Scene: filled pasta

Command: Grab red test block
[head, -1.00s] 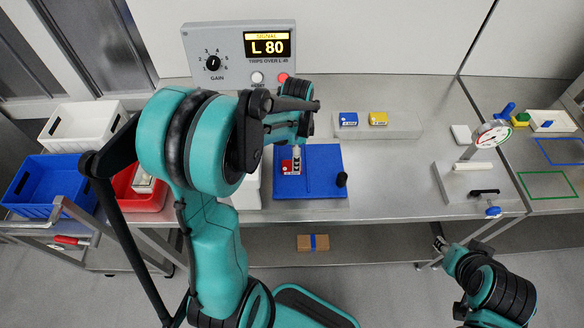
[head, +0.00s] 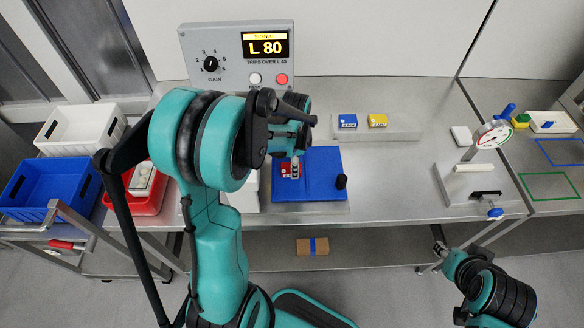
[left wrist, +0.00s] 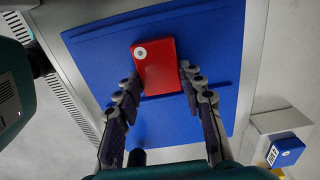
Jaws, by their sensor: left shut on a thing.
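The red test block (left wrist: 155,65) lies over the blue board, with a small round pale mark near one corner in the left wrist view. In the head view the red block (head: 286,170) is partly hidden by my left gripper (head: 295,167). In the left wrist view the fingers of my left gripper (left wrist: 160,84) stand on both sides of the block's near end, shut on it. Whether the block is clear of the board cannot be told. My right gripper (head: 439,249) hangs at lower right, away from the bench, too small to tell its jaws.
The blue board (head: 322,180) has a black knob (head: 341,181). A grey block (head: 398,133) behind it bears a blue block (head: 347,121) and a yellow block (head: 377,120). A signal box (head: 222,55) stands at the back; a dial gauge stand (head: 450,190) is at right.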

